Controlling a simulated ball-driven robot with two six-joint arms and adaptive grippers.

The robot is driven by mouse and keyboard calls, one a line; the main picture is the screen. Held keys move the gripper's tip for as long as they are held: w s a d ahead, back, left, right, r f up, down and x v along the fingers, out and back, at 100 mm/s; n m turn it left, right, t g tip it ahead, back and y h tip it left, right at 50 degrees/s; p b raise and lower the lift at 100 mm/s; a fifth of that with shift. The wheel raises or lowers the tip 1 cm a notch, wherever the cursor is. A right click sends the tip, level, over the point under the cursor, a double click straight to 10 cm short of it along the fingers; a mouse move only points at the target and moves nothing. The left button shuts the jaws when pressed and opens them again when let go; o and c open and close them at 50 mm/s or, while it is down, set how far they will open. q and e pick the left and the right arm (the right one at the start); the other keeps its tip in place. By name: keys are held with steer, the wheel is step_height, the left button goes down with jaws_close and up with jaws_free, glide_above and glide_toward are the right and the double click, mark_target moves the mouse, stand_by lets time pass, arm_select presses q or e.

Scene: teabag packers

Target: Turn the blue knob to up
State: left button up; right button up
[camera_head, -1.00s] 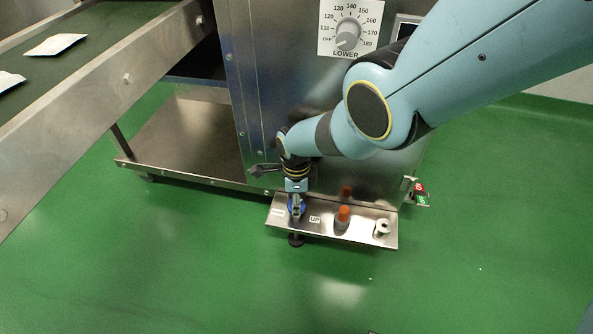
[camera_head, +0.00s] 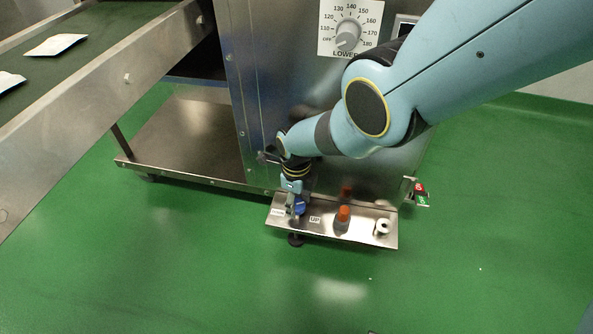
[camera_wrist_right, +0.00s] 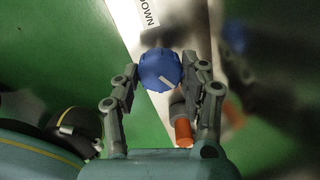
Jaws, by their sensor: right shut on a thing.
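The blue knob (camera_head: 300,207) is on the steel panel (camera_head: 365,239) low at the front of the machine. In the right wrist view, the knob (camera_wrist_right: 160,68) has a short white mark on its face, slanting between its middle and lower right. My right gripper (camera_head: 294,203) reaches down to it, fingers on either side, shut on it. The "UP" label (camera_head: 315,219) is just right of the knob. The "DOWN" label (camera_wrist_right: 148,12) is on the other side. My left gripper is not in view.
An orange knob (camera_head: 343,214) and a white round part (camera_head: 382,227) sit farther right on the panel. A red and green switch (camera_head: 421,194) is at the machine's right corner. A conveyor (camera_head: 110,78) with white packets is at left. Green floor lies open in front.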

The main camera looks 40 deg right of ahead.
steer(key=o, duration=1.2)
